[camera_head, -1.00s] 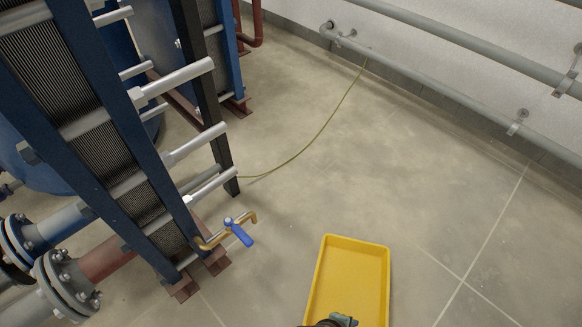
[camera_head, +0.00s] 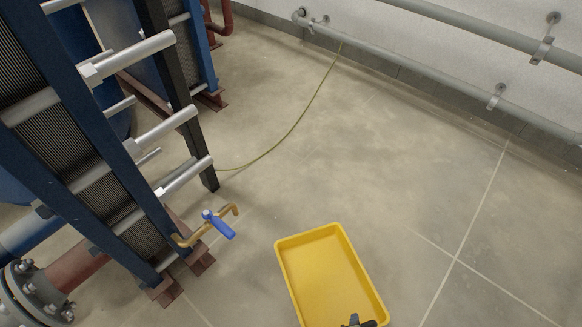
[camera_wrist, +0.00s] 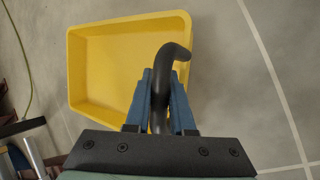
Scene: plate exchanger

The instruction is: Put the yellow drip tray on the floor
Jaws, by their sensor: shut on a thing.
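The yellow drip tray (camera_head: 325,270) is a shallow empty rectangular pan at the bottom centre of the head view. In the wrist view the tray (camera_wrist: 105,65) fills the upper middle, beyond my fingers. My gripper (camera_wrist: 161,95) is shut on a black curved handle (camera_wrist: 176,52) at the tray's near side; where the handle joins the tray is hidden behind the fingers. In the head view only the end of my gripper (camera_head: 358,321) shows, over the tray's near edge. I cannot tell the gap between tray and floor.
A blue-framed plate exchanger (camera_head: 90,150) stands at the left, with a brass pipe and blue valve handle (camera_head: 218,224) low on its side. A thin yellow-green hose (camera_head: 290,132) lies across the floor. Grey pipes (camera_head: 430,75) run along the back wall.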

